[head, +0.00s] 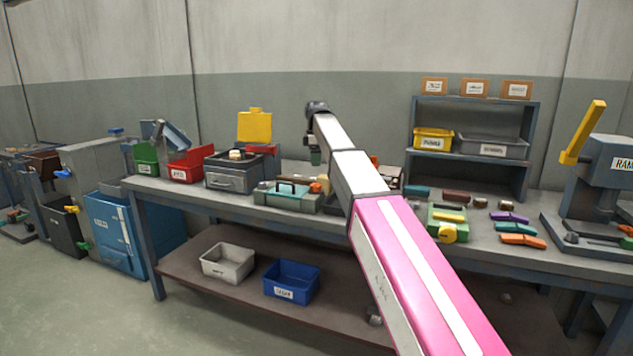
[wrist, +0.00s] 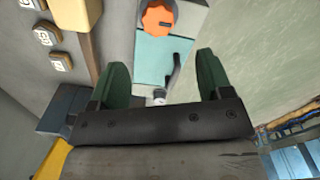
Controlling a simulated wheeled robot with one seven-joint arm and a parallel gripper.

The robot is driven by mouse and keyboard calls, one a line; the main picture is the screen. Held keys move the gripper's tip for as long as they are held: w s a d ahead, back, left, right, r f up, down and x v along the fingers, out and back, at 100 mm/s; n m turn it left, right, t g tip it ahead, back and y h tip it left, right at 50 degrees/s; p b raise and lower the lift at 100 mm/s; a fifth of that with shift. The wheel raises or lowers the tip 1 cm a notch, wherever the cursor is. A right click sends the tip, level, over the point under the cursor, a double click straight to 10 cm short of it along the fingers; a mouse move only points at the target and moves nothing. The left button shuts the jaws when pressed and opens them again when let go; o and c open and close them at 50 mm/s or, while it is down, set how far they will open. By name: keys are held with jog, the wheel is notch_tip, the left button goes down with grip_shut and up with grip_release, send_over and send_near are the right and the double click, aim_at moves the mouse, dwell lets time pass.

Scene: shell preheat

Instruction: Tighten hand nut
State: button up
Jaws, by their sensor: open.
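The bench (head: 220,198) carries a red bin (head: 190,166), a grey box (head: 228,180) and a green-and-yellow fixture (head: 447,222). Coloured pieces (head: 520,228) lie to the right. A shelf rack (head: 475,160) stands behind. White (head: 228,262) and blue (head: 291,279) bins sit below.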

aim_at(316, 185)
notch_tip(316, 185, down, 11)
jog(key=shift+w+r, duration=0.15)
dwell(0.4)
jog(key=c, duration=0.9)
